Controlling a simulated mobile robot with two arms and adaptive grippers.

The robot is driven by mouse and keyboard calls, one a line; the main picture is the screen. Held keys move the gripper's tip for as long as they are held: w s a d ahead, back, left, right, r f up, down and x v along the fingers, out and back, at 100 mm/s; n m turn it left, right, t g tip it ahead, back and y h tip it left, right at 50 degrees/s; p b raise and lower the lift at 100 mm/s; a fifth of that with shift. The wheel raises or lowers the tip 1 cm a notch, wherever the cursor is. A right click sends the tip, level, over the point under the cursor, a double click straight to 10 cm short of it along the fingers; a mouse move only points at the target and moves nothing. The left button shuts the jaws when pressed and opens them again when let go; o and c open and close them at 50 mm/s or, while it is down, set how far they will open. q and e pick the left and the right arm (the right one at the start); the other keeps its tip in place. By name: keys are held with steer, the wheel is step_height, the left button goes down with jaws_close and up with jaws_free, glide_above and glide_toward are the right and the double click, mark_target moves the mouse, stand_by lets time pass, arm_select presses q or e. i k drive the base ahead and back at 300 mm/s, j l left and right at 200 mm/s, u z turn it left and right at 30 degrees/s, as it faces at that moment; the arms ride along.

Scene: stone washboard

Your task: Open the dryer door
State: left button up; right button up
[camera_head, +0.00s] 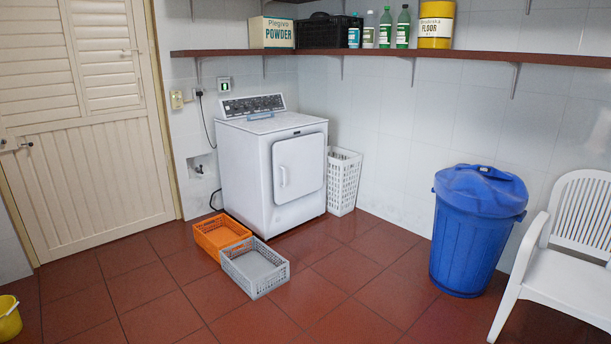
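The white dryer (255,178) stands against the back wall, left of the room's corner. Its square front door (300,167) looks closed, flush with the front panel. A control panel with knobs (251,105) rises at the back of the dryer's top. Neither of my grippers shows in the head view.
An orange crate (221,235) and a grey crate (255,269) lie on the floor before the dryer's left part. A white basket (344,181) stands right of it. A blue bin (466,240) and white chair (566,265) are at right. Red tiled floor (345,271) is clear between.

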mark_target(298, 162)
steer(key=i, duration=1.3)
steer(key=i+z, duration=0.1)
steer(key=i, duration=2.55)
steer(key=i+z, duration=0.1)
steer(key=i, duration=1.2)
steer(key=j, duration=0.05)
